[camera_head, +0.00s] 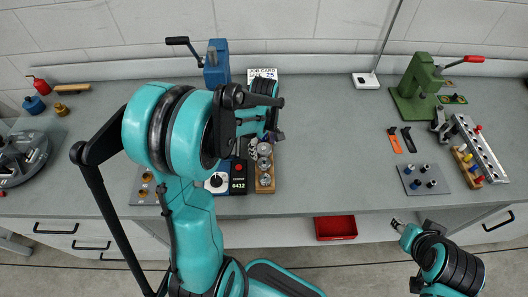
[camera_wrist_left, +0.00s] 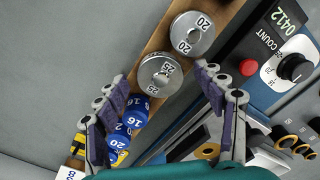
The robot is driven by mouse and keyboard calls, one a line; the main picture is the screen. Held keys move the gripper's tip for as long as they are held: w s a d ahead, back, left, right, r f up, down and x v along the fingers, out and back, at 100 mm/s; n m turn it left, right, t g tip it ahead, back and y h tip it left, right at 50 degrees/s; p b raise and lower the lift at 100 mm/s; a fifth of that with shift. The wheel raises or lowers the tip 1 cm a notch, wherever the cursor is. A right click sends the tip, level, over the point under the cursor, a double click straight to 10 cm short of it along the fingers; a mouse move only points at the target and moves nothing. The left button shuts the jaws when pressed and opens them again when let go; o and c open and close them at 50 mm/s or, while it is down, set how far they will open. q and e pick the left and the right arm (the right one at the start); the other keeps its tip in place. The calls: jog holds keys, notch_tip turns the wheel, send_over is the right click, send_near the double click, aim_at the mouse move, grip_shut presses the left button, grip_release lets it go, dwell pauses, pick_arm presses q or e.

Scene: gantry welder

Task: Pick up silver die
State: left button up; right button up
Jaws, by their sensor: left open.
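Silver dies stand on a wooden rack (camera_head: 265,188) in the head view, beside a control box. In the left wrist view one silver die marked 25 (camera_wrist_left: 160,76) and one marked 20 (camera_wrist_left: 192,34) sit on the wooden rack (camera_wrist_left: 158,40). My left gripper (camera_wrist_left: 162,80) is open, its two fingers apart on either side of the 25 die, with no clear contact. In the head view the left gripper (camera_head: 270,134) reaches over the far end of the rack and hides part of it. My right gripper (camera_head: 397,225) is in front of the bench; its jaw opening is unclear.
A control box with a black knob (camera_wrist_left: 294,68) and a 0412 display stands close to the rack. A job card (camera_head: 262,74) reads size 25. The bench middle (camera_head: 330,130) is clear.

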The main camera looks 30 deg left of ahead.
pick_arm(q)
jog(key=shift+r, duration=0.1)
jog(key=shift+c, duration=0.7)
grip_shut()
